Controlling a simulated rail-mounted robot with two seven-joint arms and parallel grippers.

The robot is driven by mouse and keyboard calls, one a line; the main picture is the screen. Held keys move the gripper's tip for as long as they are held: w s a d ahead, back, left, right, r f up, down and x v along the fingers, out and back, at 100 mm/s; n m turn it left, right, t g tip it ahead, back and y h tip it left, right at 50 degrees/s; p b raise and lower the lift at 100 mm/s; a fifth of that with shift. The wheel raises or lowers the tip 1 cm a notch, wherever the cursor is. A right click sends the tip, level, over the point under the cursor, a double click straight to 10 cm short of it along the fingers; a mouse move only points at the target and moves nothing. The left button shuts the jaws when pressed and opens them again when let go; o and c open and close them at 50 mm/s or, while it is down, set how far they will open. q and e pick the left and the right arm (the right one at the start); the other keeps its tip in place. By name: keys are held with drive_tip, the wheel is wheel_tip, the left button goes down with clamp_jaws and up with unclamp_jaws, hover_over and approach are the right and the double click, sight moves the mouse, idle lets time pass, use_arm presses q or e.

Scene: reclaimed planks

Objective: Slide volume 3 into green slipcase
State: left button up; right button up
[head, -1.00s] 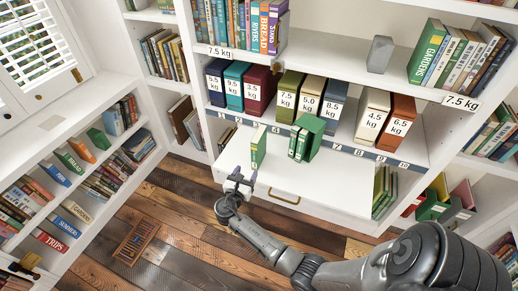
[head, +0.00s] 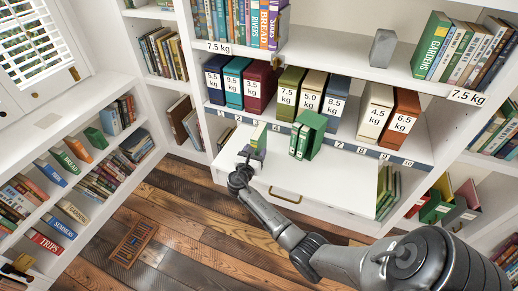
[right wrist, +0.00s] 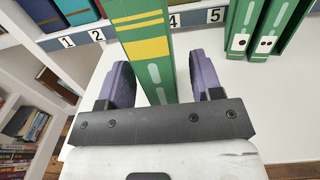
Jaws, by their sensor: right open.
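A slim green book with yellow bands, seemingly volume 3 (head: 259,137), stands upright on the white pull-out surface (head: 340,185). It also shows in the right wrist view (right wrist: 148,50), its number not readable. My right gripper (head: 250,158) is at its near side; in the right wrist view the open purple fingers (right wrist: 156,82) stand on either side of its lower spine, with a gap visible at least on the right. The green slipcase (head: 313,135) stands to the right of the book, with green spines showing at its front; they also show in the right wrist view (right wrist: 244,28). My left gripper is not in view.
Several weight-labelled boxes, among them an olive one (head: 288,92), stand on the shelf behind, above a strip of numbers (head: 360,151). Bare white surface lies right of the slipcase. A grey block (head: 382,48) and more books stand on the upper shelf.

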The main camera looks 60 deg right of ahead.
drive_tip(key=shift+w+d, duration=0.2)
drive_tip(key=shift+d, duration=0.85)
drive_tip(key=shift+a, duration=0.1)
drive_tip(key=shift+c, duration=0.3)
drive_tip(key=shift+c, duration=0.9)
clamp_jaws()
